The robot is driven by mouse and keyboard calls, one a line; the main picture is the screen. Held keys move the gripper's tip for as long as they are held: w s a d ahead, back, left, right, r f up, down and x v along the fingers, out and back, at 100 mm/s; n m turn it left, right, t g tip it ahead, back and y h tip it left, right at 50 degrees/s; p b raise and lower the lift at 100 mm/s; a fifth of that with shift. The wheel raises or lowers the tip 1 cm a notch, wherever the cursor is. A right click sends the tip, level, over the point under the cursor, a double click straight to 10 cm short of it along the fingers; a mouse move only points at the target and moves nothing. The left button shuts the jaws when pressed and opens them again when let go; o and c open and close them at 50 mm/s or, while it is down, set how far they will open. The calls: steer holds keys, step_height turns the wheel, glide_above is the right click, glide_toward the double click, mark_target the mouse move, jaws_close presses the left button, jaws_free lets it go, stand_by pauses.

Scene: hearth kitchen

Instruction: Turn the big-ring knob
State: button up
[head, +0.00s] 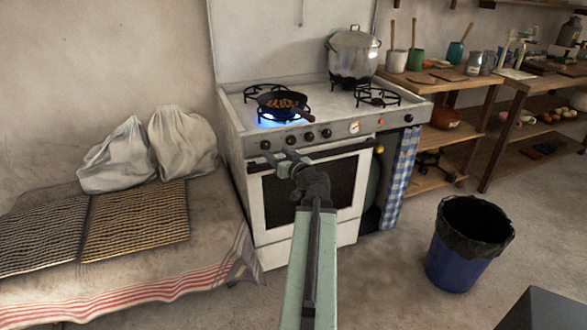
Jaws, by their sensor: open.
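A white stove (238,135) stands against the wall with a row of several black knobs on its front panel. The far left knob (265,145), the second knob (291,140), the third knob (309,136) and the right knob (326,133) all show; I cannot tell which belongs to the big ring. My gripper (283,158) is open and looks empty, in front of the panel just below the left knobs in the picture. I cannot tell whether it touches anything. A blue flame (268,122) burns under a dark pan (283,103) of food on the front left burner.
A lidded steel pot (353,56) stands on a back burner. The oven door (318,190) is below the knobs. A blue bin (467,245) stands on the floor at right. A bench with white sacks (183,142) is at left. Shelves stand at the right.

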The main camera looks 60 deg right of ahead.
mark_target(292, 141)
steer(key=s+d+m+g+h, duration=0.1)
steer(key=s+d+m+h, duration=0.15)
steer(key=s+d, duration=0.4)
steer(key=shift+n, duration=0.45)
steer(key=x, duration=0.7)
steer(key=shift+w+a+b, duration=0.25)
steer(key=shift+w+b, duration=0.05)
steer(key=shift+w, duration=0.05)
jaws_close()
steer(key=shift+a+f, duration=0.1)
steer(key=shift+a, duration=0.05)
